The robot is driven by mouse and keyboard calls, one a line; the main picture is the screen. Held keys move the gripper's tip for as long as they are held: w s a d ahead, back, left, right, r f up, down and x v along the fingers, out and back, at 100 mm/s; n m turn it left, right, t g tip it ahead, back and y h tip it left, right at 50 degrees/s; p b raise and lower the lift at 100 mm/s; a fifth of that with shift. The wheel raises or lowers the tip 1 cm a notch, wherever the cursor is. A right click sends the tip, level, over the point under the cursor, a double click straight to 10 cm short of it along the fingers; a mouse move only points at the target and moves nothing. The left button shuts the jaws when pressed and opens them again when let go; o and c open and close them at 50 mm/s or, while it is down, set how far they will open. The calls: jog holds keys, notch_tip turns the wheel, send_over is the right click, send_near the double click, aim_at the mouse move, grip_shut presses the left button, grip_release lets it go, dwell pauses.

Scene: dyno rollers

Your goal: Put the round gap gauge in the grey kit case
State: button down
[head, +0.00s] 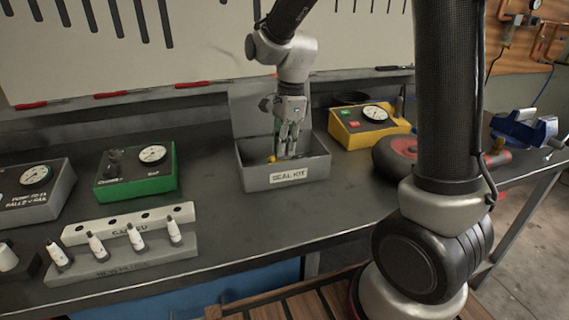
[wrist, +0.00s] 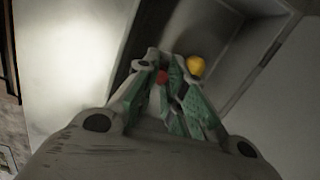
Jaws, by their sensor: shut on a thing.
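The grey kit case (head: 254,180), labelled "SEAL KIT", stands open on the bench with its lid raised at the back. My gripper (head: 288,152) points down inside its opening. In the wrist view my gripper (wrist: 170,88) is closed, with a small red part (wrist: 162,77) showing between the fingers. I take this to be the round gap gauge, mostly hidden by the fingers. A round yellow piece (wrist: 195,66) shows just beside the fingertips; it also shows low by the fingers in the head view (head: 271,159). I cannot tell whether it belongs to the held thing.
A green gauge box (head: 135,184) and a grey one (head: 35,198) stand to the left. A yellow gauge box (head: 368,128) stands right of the case. Bench space before the case is clear.

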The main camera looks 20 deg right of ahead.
jog(key=shift+f, duration=3)
jog(key=c, duration=1.5)
grip_release()
jog(key=shift+f, duration=0.15)
jog(key=r, duration=0.7)
jog(key=d+r, duration=0.1)
jog(key=r, duration=0.3)
jog(key=shift+d+r, duration=0.1)
jog(key=shift+r, duration=0.05)
jog(key=shift+d+r, duration=0.2)
jog(key=shift+r, duration=0.4)
jog(key=s+d+r+n+t, duration=0.2)
jog(key=s+d+r+n, duration=0.1)
jog(key=s+d+n, duration=0.3)
jog(key=s+d+r+n+t+h, duration=0.1)
jog(key=s+d+r+n+t, duration=0.1)
jog(key=s+d+n, duration=0.5)
jog(key=s+n, duration=0.4)
jog(key=s, duration=0.4)
jog(key=shift+r+t, duration=0.3)
jog(key=shift+r, duration=0.1)
